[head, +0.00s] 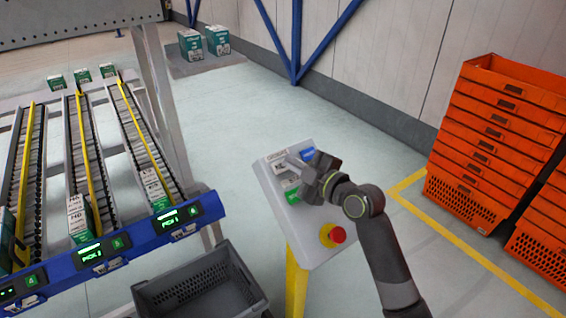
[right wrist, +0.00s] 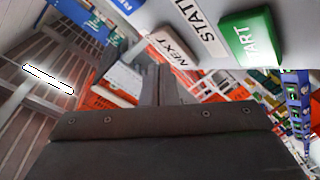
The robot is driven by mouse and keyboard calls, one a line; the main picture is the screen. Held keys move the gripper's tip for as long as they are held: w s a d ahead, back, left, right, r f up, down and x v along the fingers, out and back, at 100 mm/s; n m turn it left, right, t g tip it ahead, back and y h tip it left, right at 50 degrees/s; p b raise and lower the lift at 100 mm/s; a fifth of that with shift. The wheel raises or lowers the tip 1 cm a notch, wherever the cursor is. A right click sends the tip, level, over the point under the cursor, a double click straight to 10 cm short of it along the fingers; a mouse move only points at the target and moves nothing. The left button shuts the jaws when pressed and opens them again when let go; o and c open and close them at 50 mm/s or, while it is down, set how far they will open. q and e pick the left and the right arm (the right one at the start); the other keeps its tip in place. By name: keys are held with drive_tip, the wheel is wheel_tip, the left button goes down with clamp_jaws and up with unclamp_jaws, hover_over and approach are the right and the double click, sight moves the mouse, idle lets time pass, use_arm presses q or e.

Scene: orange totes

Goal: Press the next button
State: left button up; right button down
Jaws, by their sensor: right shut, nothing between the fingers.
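A grey-white control panel (head: 310,225) stands on a yellow post. The white NEXT button (right wrist: 174,50) shows in the right wrist view, with a green START button (right wrist: 248,38) to its right. In the head view the white button (head: 280,167) is partly covered by my right gripper (head: 294,160). My right gripper is shut and empty, its fingers reaching left over the upper part of the panel. In the right wrist view its fingertips (right wrist: 160,68) appear just below the NEXT button; I cannot tell if they touch. My left gripper is out of view.
A blue button (head: 308,154) and a red emergency stop (head: 337,235) are also on the panel. A grey tote (head: 245,275) and flow racks with a blue light rail (head: 150,232) stand left. Orange totes (head: 480,165) are stacked right. Floor behind the panel is clear.

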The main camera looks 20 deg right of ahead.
drive_tip(key=shift+s+r, duration=0.1)
drive_tip(key=shift+r, duration=0.05)
drive_tip(key=s+d+r+p, duration=0.1)
drive_tip(key=s+r+p, duration=0.2)
drive_tip(key=r+p, duration=0.1)
drive_tip(key=shift+s+d+r, duration=0.2)
drive_tip(key=shift+s+r, duration=0.1)
drive_tip(key=shift+s, duration=0.05)
idle(0.8)
